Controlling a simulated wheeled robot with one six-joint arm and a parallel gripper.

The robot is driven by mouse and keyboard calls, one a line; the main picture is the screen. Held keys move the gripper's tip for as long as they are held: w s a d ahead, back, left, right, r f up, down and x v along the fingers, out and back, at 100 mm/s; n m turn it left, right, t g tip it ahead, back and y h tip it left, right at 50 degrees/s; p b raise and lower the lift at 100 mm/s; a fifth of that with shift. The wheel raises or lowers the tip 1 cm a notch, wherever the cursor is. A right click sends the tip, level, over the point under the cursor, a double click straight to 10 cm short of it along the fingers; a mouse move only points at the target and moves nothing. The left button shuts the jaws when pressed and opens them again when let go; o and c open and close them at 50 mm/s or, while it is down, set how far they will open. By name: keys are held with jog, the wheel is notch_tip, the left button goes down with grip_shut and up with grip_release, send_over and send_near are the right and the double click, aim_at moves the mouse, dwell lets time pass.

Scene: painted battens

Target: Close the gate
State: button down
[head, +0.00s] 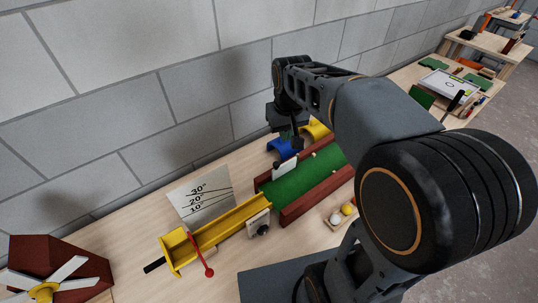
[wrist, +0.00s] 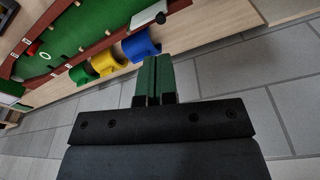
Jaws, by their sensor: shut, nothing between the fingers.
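A small white panel with a dark knob (head: 286,170), which looks like the gate, stands at the wall-side rail of the green lane. What seems to be the same panel shows at the top of the wrist view (wrist: 143,18), its black knob at its right end. How far open it is I cannot tell. My gripper (head: 297,143) is beyond this panel, close to the blue arch. In the wrist view my gripper (wrist: 157,60) has its green fingers together, with nothing between them. The panel is apart from the fingertips.
Another white plate with a black knob (head: 258,223) stands by the yellow chute (head: 220,227). A blue arch (head: 286,148) and a yellow arch (head: 315,130) stand beside the lane (head: 305,180). A red-tipped lever (head: 208,271) and a windmill (head: 60,265) are left. Balls (head: 347,209) lie right.

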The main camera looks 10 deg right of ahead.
jog(key=w+a+f+n+g+b, duration=0.1)
jog(key=w+f+g, duration=0.1)
jog(key=w+f, duration=0.55)
jog(key=w+a+f+n+g, duration=0.15)
jog(key=w+f, duration=0.25)
jog(key=w, duration=0.7)
send_near(284, 166)
jog(key=shift+m+g+h, duration=0.25)
jog(key=shift+m+h, duration=0.05)
jog(key=shift+m, duration=0.05)
jog(key=shift+w+a+f, duration=0.15)
jog(key=shift+a+f, duration=1.9)
jog(key=shift+a, duration=0.05)
jog(key=shift+a, duration=0.1)
